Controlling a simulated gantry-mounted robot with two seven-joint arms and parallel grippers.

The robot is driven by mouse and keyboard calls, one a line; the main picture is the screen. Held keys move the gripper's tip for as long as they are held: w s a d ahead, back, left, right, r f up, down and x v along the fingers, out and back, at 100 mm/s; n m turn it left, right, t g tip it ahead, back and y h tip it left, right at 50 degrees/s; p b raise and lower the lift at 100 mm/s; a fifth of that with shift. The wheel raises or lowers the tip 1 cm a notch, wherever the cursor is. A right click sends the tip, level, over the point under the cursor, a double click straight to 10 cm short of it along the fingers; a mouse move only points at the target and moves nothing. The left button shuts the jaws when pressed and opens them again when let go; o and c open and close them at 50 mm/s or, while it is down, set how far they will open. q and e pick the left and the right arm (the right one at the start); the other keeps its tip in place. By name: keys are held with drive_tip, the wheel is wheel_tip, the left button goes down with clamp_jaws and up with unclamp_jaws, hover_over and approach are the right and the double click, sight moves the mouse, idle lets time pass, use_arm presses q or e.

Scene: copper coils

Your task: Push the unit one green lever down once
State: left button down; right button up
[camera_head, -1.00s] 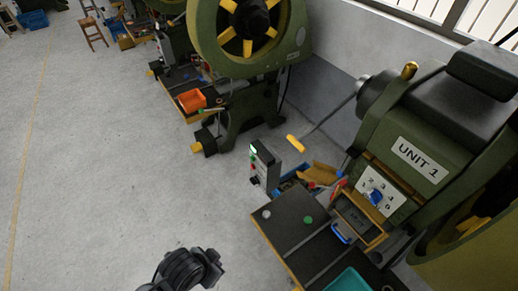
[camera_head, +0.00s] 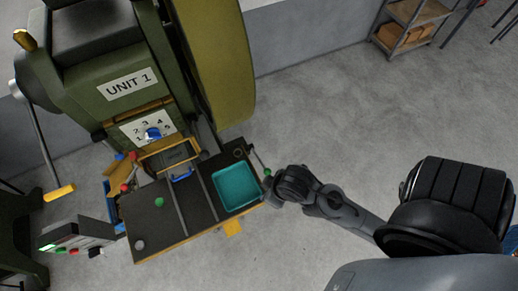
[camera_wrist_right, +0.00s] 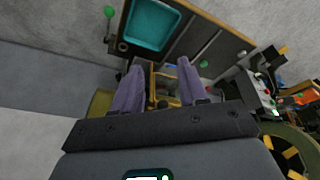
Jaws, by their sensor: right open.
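The unit 1 machine (camera_head: 125,84) is green, with a white "UNIT 1" label, and stands at the left in the head view. The green-knobbed lever (camera_head: 267,172) sticks out at the right end of its work table, beside the teal tray. In the right wrist view the lever's green knob (camera_wrist_right: 109,12) is at the upper left. My right gripper (camera_head: 272,186) is close to the knob in the head view; I cannot tell whether they touch. In the wrist view my right gripper (camera_wrist_right: 160,65) is open, with nothing between its fingers, and the knob lies outside them. My left gripper is not in view.
The dark work table (camera_head: 160,222) holds a teal tray (camera_head: 236,187), a green button (camera_head: 159,202) and a blue handle (camera_head: 182,175). A control box (camera_head: 78,234) stands at its left. A shelf (camera_head: 412,22) is at the back right. The floor between is clear.

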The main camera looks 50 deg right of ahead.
drive_tip(key=shift+c, duration=0.4)
clamp_jaws()
idle(1.4)
